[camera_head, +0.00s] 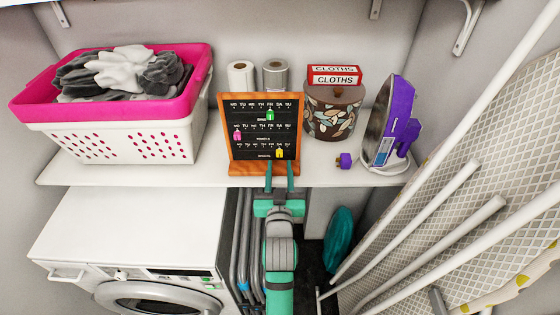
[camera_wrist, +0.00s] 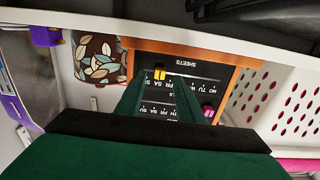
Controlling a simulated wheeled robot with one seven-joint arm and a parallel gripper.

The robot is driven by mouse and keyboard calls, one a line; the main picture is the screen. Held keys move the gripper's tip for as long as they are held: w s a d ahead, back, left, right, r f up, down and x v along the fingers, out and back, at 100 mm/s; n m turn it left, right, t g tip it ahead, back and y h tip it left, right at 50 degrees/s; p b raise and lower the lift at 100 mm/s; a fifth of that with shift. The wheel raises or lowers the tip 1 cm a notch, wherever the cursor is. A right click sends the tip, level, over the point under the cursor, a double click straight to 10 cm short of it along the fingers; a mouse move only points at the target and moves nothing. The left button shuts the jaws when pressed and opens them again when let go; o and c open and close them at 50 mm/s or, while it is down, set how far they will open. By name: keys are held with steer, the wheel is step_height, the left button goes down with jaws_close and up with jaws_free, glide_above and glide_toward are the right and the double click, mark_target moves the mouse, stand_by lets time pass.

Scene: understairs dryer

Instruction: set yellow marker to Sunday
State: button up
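The board (camera_head: 234,165) is dark with an orange wooden frame and stands on the shelf, with three rows of weekday labels. The yellow marker (camera_head: 279,153) is in the lowest row, by SA, one place left of SU. In the wrist view the board is upside down, and the yellow marker (camera_wrist: 160,74) shows between my fingertips. A green marker (camera_head: 270,115) is in the top row by FR. A pink marker (camera_head: 237,134) is in the middle row at the left. My gripper (camera_head: 279,167) is open and empty, its fingers apart at the board's lower edge, below the yellow marker.
A pink and white laundry basket (camera_head: 120,142) stands left of the board. Two rolls (camera_head: 241,78) stand behind it. A cloths tin (camera_head: 333,112), a purple knob-like item (camera_head: 344,160) and an iron (camera_head: 385,125) are at right. The shelf edge (camera_head: 200,178) runs below.

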mark_target(280, 156)
steer(key=shift+w, duration=1.25)
steer(key=shift+w+a, duration=0.15)
steer(key=shift+w, duration=0.25)
steer(key=shift+d, duration=0.2)
steer(key=shift+c, duration=0.6)
